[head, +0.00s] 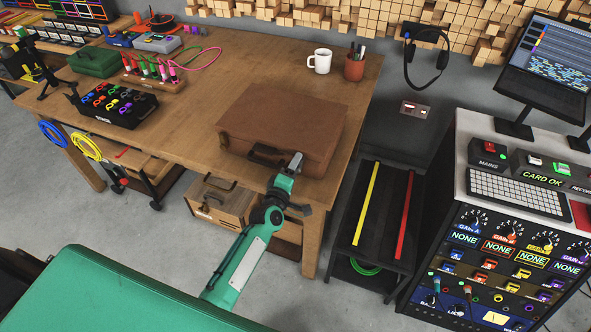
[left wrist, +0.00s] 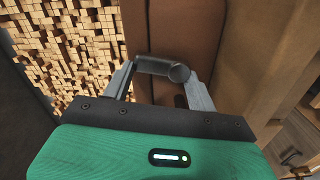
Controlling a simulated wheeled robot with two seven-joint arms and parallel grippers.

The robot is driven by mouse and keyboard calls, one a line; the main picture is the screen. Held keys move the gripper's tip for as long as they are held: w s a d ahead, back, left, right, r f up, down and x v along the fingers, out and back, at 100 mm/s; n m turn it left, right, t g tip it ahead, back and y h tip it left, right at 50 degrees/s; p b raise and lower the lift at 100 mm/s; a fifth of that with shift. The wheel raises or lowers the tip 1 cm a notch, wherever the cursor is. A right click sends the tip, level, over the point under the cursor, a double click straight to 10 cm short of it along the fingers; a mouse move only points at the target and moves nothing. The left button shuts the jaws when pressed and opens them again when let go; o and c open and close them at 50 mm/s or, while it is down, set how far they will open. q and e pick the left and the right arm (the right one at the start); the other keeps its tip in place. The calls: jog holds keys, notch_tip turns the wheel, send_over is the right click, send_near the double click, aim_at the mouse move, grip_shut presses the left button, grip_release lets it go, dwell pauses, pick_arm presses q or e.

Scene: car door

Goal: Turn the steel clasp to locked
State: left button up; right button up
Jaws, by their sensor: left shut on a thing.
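A brown case (head: 285,115) lies closed on the wooden table, with a dark carry handle (head: 263,158) on its near side. My left gripper (head: 294,162) is at the near right of the case, just right of that handle. In the left wrist view my left gripper (left wrist: 160,72) is shut on a dark grey round bar, which appears to be the steel clasp (left wrist: 165,69). The bar lies crosswise between the two fingers, in front of the brown case side (left wrist: 172,28). The clasp's locked or unlocked mark cannot be seen. My right gripper is not in view.
A white mug (head: 320,62) and a pen cup (head: 354,67) stand behind the case. A black box of coloured knobs (head: 113,105) is at left. A low dark stand (head: 379,225) and a control console (head: 500,240) are at right.

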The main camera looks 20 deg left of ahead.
pick_arm(q)
jog(key=shift+a+f+n, duration=0.15)
jog(key=shift+a+n, duration=0.05)
jog(key=shift+n, duration=0.8)
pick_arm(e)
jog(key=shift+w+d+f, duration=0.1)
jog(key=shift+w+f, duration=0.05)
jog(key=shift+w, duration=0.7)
pick_arm(q)
jog(key=shift+b, duration=0.3)
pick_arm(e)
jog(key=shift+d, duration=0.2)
